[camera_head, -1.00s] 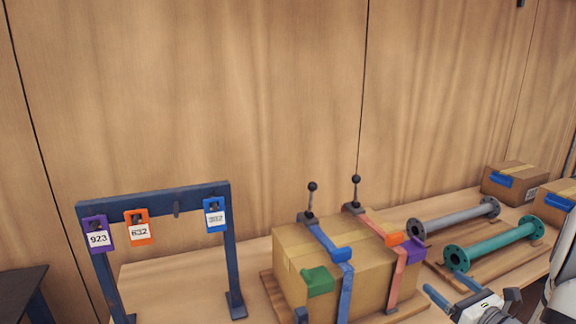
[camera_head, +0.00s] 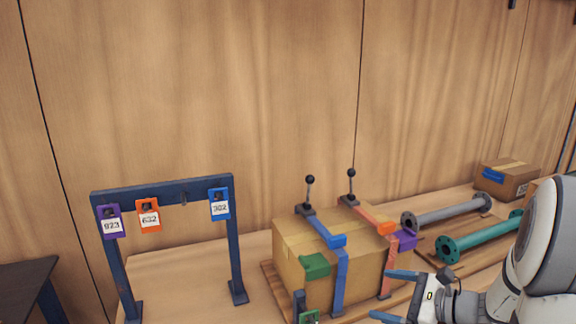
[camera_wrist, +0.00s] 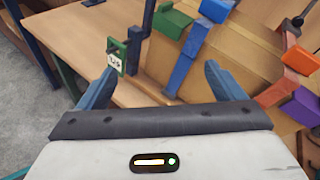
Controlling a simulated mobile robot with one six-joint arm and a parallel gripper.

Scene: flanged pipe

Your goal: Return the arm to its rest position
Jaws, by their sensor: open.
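My gripper (camera_head: 388,295) is at the lower right in the head view, in front of the strapped cardboard box. Its two blue fingers are apart with nothing between them. In the wrist view the gripper (camera_wrist: 158,88) points toward the table edge and a green tag (camera_wrist: 117,57) on a dark post. My white arm fills the right edge of the head view and hides part of the teal flanged pipe (camera_head: 478,241). The grey flanged pipe (camera_head: 446,214) lies behind it on a wooden board.
The cardboard box (camera_head: 290,240) carries a blue strap (camera_head: 341,280) and an orange strap (camera_head: 385,281). A dark blue rack (camera_head: 160,193) at left holds purple, orange and blue numbered tags. Another box (camera_head: 508,184) stands at back right. Bare table (camera_head: 185,275) shows beneath the rack.

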